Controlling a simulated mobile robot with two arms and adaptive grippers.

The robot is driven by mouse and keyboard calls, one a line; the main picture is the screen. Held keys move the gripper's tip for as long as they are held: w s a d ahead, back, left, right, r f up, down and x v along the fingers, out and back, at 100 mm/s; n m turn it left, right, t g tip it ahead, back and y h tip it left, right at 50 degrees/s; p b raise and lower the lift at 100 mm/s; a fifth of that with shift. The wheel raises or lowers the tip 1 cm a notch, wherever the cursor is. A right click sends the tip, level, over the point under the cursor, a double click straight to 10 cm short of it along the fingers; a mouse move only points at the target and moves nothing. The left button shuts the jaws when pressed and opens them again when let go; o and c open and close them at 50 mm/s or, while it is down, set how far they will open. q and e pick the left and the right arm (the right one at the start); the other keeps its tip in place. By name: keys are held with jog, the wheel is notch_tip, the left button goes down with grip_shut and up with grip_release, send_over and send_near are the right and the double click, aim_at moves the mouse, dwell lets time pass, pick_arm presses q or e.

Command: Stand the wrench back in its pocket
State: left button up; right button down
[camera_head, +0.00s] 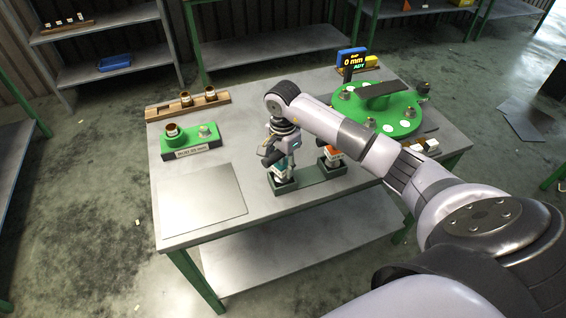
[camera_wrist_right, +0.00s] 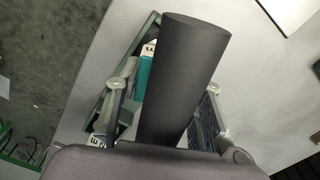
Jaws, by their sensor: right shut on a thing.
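The wrench (camera_head: 280,171) is upright, with a teal and white lower body, at the left pocket of the green two-pocket holder (camera_head: 311,182). My right gripper (camera_head: 279,153) is shut on it from above. In the right wrist view, the wrench's thick dark handle (camera_wrist_right: 187,75) stands between the fingers of the right gripper (camera_wrist_right: 163,110), with teal and white parts behind it. The gripper hides much of the wrench; I cannot tell whether its foot is fully seated. My left gripper is not in view.
A second tool with an orange band (camera_head: 331,155) stands in the holder's right pocket, close to my arm. A green round fixture (camera_head: 385,112) and a small display (camera_head: 352,58) are behind. A green block (camera_head: 190,142) and flat plate (camera_head: 202,200) lie left.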

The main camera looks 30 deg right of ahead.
jog(key=c, duration=1.1)
grip_release()
jog(key=shift+f, duration=0.1)
jog(key=shift+o, duration=0.2)
jog(key=shift+r, duration=0.3)
notch_tip(320, 180, up, 10)
jog(key=b, duration=0.3)
jog(key=shift+r, duration=0.25)
jog(key=shift+r+b, duration=0.3)
jog(key=shift+r, duration=0.3)
